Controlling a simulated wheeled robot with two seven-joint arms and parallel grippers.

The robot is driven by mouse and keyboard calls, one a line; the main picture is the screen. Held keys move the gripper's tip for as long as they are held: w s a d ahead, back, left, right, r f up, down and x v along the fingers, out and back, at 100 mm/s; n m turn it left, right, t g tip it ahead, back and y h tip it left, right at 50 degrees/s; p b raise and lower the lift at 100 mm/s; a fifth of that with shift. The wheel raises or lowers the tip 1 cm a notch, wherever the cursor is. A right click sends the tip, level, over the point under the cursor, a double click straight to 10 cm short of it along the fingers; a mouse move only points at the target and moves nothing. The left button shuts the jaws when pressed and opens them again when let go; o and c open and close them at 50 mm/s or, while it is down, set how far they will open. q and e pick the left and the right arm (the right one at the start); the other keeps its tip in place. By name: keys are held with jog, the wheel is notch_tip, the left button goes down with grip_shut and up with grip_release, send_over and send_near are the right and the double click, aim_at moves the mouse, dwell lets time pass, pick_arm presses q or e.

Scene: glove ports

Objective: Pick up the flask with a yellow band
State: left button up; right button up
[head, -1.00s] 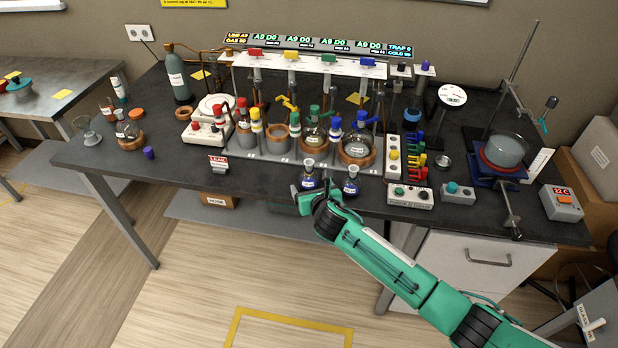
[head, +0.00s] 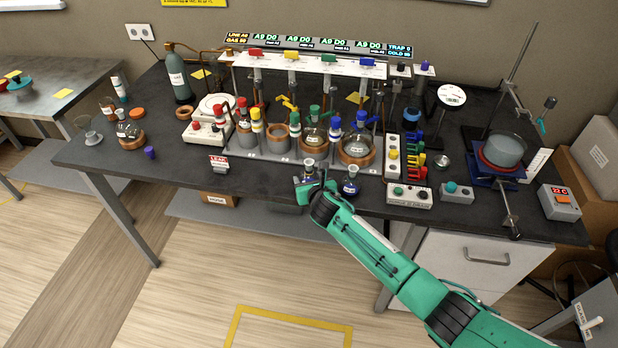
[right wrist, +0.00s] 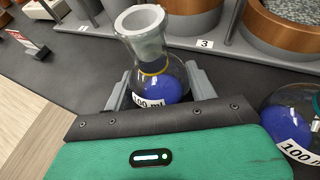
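The flask with a yellow band (right wrist: 155,88) is a clear round flask with blue liquid, a "100 ml" label and a yellow ring at the base of its neck. It stands upright at the bench's front edge in the head view (head: 309,169), partly hidden by my right gripper. My right gripper (right wrist: 160,90) has its fingers spread on either side of the flask's body; I cannot tell whether they touch it. The gripper also shows in the head view (head: 308,186). My left gripper is not in view.
A second flask with blue liquid (right wrist: 295,118) stands close on the right, also in the head view (head: 351,187). Behind is the grey numbered rack (right wrist: 235,45) with copper-coloured wells. A red-and-white sign (head: 218,164) stands left. Bare bench lies between sign and flask.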

jog(key=c, duration=0.4)
jog(key=shift+r, duration=0.1)
jog(key=shift+r+p, duration=1.2)
jog(key=shift+r, duration=10.2)
